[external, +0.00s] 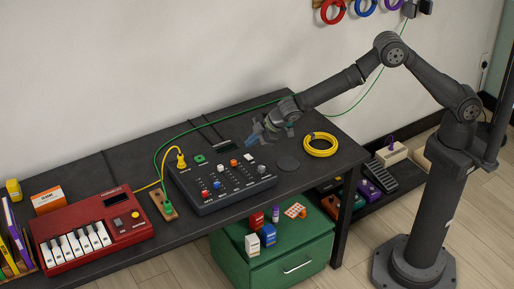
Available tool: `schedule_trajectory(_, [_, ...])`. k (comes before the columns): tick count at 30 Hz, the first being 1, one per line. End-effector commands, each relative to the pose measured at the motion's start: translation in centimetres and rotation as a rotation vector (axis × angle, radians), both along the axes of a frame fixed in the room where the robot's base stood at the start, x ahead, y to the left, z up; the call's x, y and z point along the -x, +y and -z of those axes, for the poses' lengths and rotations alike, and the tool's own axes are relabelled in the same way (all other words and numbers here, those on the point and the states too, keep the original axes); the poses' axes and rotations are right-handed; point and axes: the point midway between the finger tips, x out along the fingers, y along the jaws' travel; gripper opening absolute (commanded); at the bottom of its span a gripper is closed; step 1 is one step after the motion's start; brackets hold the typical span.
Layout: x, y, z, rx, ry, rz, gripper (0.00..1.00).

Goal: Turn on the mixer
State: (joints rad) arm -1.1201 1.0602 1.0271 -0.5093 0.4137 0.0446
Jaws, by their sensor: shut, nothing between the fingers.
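The mixer (224,185) is a dark, flat console lying on the black table. My gripper (251,138) is shut and empty, with bluish fingers pointing left. It appears above the mixer's back right edge; its exact height is unclear. Whether the mixer is lit cannot be told.
A red keyboard (93,226) and a wooden block (163,205) with cables stand left of the mixer. A green cabinet (290,262) stands below.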

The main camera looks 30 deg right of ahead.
Motion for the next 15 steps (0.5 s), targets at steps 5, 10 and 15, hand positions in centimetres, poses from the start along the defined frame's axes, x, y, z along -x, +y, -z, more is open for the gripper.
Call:
schedule_trajectory(5, [0.2, 0.0, 2.0, 0.001, 0.000, 0.000, 0.00])
schedule_trajectory(10, [0.4, 0.0, 2.9, 0.000, -0.001, -0.001, 0.00])
schedule_trajectory(15, [0.4, 0.0, 3.1, -0.001, 0.000, 0.000, 0.00])
